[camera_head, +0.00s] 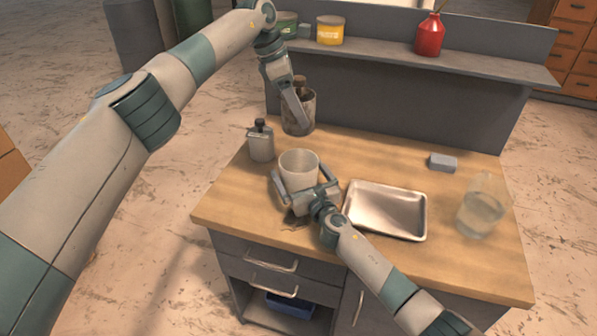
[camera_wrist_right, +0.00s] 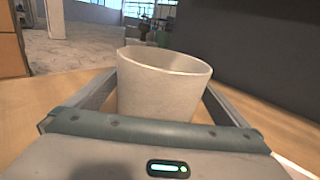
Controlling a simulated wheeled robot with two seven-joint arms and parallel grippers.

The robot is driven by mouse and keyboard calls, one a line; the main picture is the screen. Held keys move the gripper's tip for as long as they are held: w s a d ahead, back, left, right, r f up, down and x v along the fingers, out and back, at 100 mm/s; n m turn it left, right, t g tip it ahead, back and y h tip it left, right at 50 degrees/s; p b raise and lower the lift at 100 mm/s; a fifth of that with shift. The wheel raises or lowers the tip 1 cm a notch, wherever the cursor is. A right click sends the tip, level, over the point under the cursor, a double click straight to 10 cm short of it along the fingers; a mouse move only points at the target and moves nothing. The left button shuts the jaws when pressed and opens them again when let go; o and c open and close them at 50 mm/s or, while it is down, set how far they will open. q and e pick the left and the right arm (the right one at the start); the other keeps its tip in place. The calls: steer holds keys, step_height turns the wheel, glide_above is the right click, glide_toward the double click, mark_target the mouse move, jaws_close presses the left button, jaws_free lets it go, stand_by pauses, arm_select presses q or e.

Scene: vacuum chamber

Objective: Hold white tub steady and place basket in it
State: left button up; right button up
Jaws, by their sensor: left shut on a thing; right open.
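The white tub (camera_head: 299,168) stands upright on the wooden bench top near its front left, and its mouth looks empty. My right gripper (camera_head: 303,176) is open, with one finger on each side of the tub. In the right wrist view the tub (camera_wrist_right: 163,88) stands between the two fingers, with gaps visible beside it. A dark grey cylindrical basket (camera_head: 299,115) is at the back left of the bench, behind the tub. My left gripper (camera_head: 299,97) is shut on it, reaching down from above. I cannot tell whether the basket touches the bench.
A grey flask with a dark stopper (camera_head: 261,142) stands left of the tub. A metal tray (camera_head: 385,211) lies to the right, with a glass beaker (camera_head: 482,207) beyond it and a small grey block (camera_head: 442,162) behind. A shelf (camera_head: 440,66) holds a red bottle (camera_head: 430,36) and cans.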

steer(key=c, duration=1)
arm_select(q)
steer(key=shift+f, duration=0.15)
step_height(320, 180, down, 13)
steer(key=shift+r, duration=0.2)
stand_by(1.0)
steer(key=o, duration=1.4)
